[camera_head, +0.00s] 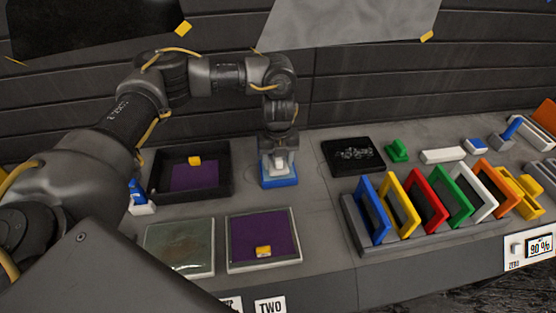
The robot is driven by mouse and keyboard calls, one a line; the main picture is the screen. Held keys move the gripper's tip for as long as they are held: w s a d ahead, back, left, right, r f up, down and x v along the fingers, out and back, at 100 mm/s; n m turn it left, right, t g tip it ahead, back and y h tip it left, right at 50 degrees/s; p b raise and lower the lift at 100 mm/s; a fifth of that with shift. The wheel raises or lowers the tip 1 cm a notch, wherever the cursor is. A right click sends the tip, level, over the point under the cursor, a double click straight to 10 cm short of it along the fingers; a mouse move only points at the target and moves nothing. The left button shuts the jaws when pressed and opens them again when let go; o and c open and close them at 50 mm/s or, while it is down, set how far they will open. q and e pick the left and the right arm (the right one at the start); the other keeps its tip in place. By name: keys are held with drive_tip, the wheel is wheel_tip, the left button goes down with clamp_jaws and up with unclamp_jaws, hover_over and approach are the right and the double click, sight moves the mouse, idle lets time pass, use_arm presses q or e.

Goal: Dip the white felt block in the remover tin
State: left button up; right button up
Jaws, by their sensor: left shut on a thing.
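My left gripper (279,160) points straight down at the middle of the bench. It is shut on a small white block (281,168), which looks like the white felt block. The block is at a square blue-edged container (281,183), which looks like the remover tin. The block's lower part meets the container's opening, but how deep it sits is hard to tell. The gripper hides part of both. My right gripper is not in view.
A black tray (224,190) with a purple sheet is left of the container. Two framed panes (181,272) (294,257) lie in front. A rack (360,239) of coloured frames, a black pad (381,170) and a white bar (443,155) are to the right.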

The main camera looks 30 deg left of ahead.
use_arm(q)
drive_tip(key=shift+f, duration=0.45)
idle(0.4)
drive_tip(key=shift+s+f, duration=0.1)
drive_tip(key=shift+f, duration=0.05)
idle(1.2)
wheel_tip(320, 180, up, 7)
drive_tip(key=p, duration=0.7)
idle(0.4)
idle(0.4)
